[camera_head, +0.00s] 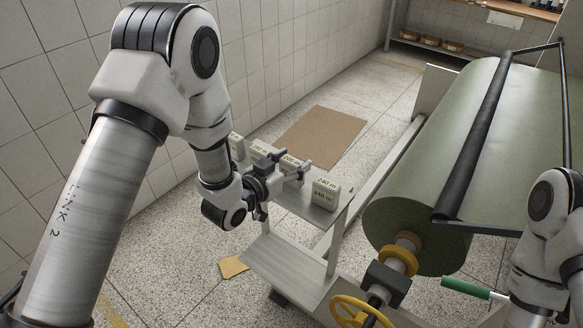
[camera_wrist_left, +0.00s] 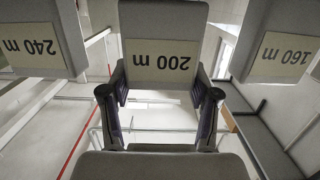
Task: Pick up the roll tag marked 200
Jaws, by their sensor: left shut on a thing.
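The roll tag marked 200 m (camera_wrist_left: 163,22) is a grey block with a cream label, upside down in the left wrist view. It also shows in the head view (camera_head: 291,160), partly hidden by my gripper. My left gripper (camera_wrist_left: 160,95) is shut on it, one finger at each side of the block. In the head view my left gripper (camera_head: 288,170) is at the row of tags on the trolley's upper shelf (camera_head: 310,207). I cannot tell whether the tag still touches the shelf. My right arm shows at the right edge, but its gripper is not clearly seen.
The 240 m tag (camera_head: 326,193) stands to the right of the held tag, and the 160 m tag (camera_wrist_left: 283,50) is on its other side. A large green roll (camera_head: 440,150) on a machine fills the right. A brown mat (camera_head: 322,135) lies on the floor behind.

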